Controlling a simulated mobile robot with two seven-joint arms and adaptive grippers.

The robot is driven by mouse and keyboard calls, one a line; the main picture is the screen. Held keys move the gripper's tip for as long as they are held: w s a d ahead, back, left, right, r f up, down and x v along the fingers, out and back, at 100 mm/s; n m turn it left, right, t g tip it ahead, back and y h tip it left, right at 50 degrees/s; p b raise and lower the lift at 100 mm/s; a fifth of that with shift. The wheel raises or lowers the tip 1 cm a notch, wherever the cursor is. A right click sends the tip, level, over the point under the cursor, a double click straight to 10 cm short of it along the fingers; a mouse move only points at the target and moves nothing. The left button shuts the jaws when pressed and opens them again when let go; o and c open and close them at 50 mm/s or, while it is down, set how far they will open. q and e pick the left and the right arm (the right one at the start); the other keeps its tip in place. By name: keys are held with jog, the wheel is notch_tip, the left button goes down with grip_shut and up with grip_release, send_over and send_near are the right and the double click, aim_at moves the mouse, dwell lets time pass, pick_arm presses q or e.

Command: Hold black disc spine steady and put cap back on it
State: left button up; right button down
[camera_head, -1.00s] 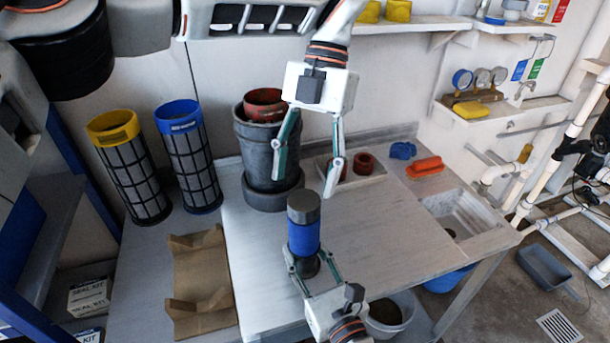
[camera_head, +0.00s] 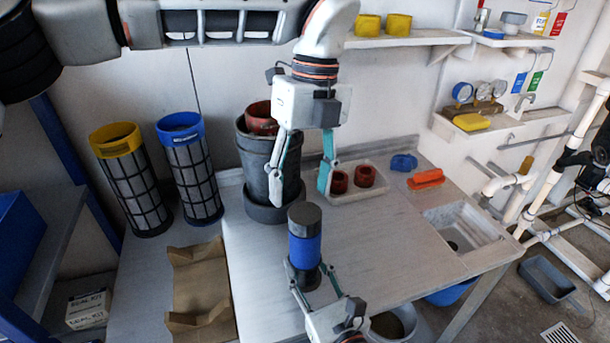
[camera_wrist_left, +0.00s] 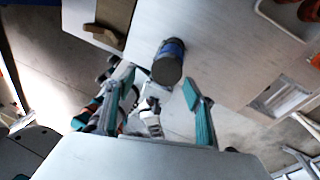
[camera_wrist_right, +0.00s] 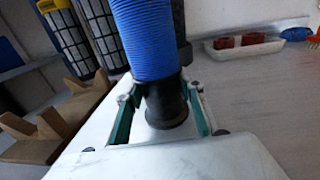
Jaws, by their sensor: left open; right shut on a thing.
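The disc stack (camera_head: 305,250) stands upright, with a ribbed blue middle, a black lower end and a dark grey round top (camera_head: 304,217). I cannot tell whether that top is the cap or the spine's own end. My right gripper (camera_head: 308,272) is shut around the black lower end (camera_wrist_right: 165,105), low over the worktop. My left gripper (camera_head: 298,197) is open and empty, fingers down, just above and behind the top. In the left wrist view the grey top (camera_wrist_left: 166,70) shows beyond the open fingers, apart from them.
A grey canister (camera_head: 268,165) with a red-brown rim stands behind the left gripper. A tray (camera_head: 350,193) holds two red-brown rings (camera_head: 365,176). Blue (camera_head: 190,165) and yellow (camera_head: 125,175) mesh filters and a brown cradle (camera_head: 200,285) are left. The worktop (camera_head: 385,235) is clear toward the sink (camera_head: 460,230).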

aim_at(305, 213)
pick_arm(q)
jog(key=n, duration=0.2)
jog(key=r+n+t, duration=0.1)
jog(key=shift+s+d+n+h, duration=0.1)
jog(key=shift+n+h, duration=0.2)
jog(key=shift+n, duration=0.1)
jog(key=shift+s+d+r+n+t+h, duration=0.1)
jog(key=shift+r+n+t+h, duration=0.05)
jog(key=shift+n, duration=0.55)
jog(key=shift+d+r+n+t+h, duration=0.1)
jog(key=shift+r+n+t+h, duration=0.05)
jog(key=shift+n, duration=0.55)
jog(key=shift+f, duration=4)
